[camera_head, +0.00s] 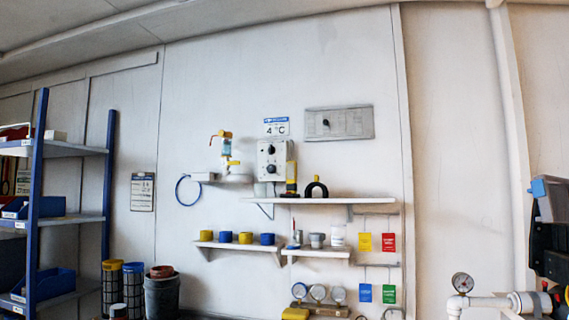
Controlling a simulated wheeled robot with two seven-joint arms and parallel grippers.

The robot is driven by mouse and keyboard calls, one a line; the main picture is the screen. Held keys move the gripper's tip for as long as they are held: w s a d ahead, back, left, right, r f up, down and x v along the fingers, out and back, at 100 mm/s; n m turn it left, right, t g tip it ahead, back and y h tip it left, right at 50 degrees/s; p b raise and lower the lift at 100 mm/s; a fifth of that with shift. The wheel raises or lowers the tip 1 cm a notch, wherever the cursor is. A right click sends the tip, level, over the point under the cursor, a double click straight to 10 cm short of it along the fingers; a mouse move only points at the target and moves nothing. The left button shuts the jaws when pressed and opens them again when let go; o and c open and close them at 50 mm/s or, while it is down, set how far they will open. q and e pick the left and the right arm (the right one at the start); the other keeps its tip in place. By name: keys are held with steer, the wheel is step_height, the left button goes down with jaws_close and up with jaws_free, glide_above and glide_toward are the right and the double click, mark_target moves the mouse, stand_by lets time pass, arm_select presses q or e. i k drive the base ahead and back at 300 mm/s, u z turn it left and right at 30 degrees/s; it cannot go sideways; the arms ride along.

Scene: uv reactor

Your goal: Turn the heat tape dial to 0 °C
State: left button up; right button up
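A pale control box (262,160) is mounted on the back wall, near the middle of the head view. It carries two dark round dials, an upper dial (271,149) and a lower dial (271,168). A sign (276,127) above it reads "4 °C". A grey panel (350,123) to its right has one small dark knob (326,122). I cannot tell which of these is the heat tape dial, and their markings are too small to read. Neither of my grippers shows in the head view.
A white wall shelf (335,200) below the box holds a yellow-black tool (291,178) and a black ring-shaped object (316,188). Lower shelves hold several caps. Blue-framed shelving (40,190) stands left. A pressure gauge on white piping (462,283) stands at lower right.

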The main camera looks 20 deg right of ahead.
mark_target(271, 168)
steer(key=u, duration=0.75)
steer(key=i, duration=0.95)
steer(key=u, duration=0.3)
steer(key=i, duration=1.1)
steer(key=z, duration=0.5)
